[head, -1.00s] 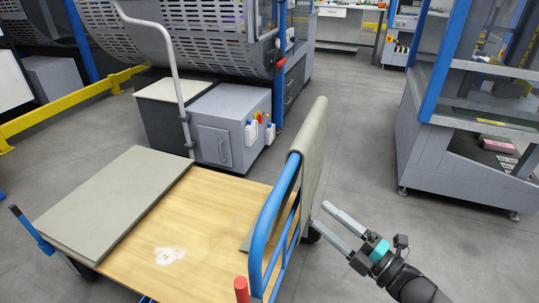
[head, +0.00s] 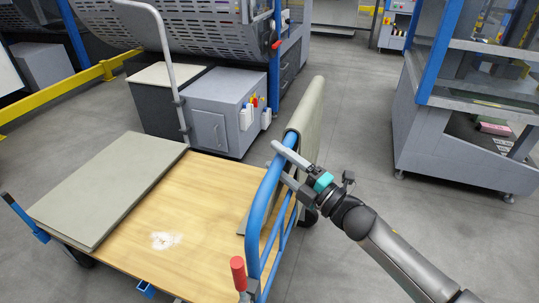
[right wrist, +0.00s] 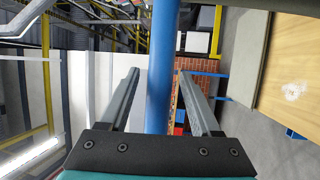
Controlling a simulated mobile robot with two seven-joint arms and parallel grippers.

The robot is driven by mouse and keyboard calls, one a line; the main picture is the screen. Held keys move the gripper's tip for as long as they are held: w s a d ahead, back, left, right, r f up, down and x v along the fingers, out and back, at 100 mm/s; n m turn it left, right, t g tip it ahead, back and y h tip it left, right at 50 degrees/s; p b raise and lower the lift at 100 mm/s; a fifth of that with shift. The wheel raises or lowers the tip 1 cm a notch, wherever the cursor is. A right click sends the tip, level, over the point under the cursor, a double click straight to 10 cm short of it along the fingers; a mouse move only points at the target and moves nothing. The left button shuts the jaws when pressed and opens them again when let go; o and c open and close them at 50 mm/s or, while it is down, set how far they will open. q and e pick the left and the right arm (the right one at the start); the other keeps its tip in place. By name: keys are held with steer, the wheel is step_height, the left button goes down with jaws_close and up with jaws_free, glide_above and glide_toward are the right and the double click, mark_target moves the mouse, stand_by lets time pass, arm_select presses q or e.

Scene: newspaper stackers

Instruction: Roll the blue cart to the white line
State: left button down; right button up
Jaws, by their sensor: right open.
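The blue cart has a wooden deck (head: 205,205) and a blue tubular handle frame (head: 264,215) at its right end. My right gripper (head: 271,154) is open at the upper part of this frame. In the right wrist view the blue bar (right wrist: 162,70) runs between the two open fingers (right wrist: 158,75), with a gap on both sides. A grey board (head: 110,185) lies on the deck's left part, and another grey panel (head: 309,118) leans upright by the handle. I see no white line on the floor. My left gripper is out of view.
A grey cabinet (head: 215,115) and a large perforated machine (head: 205,40) stand behind the cart. A yellow rail (head: 65,90) runs at the left. A glazed grey machine (head: 445,155) stands at the right. The floor (head: 345,90) between is clear.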

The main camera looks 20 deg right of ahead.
steer(key=shift+x, duration=1.45)
jaws_close()
stand_by(0.4)
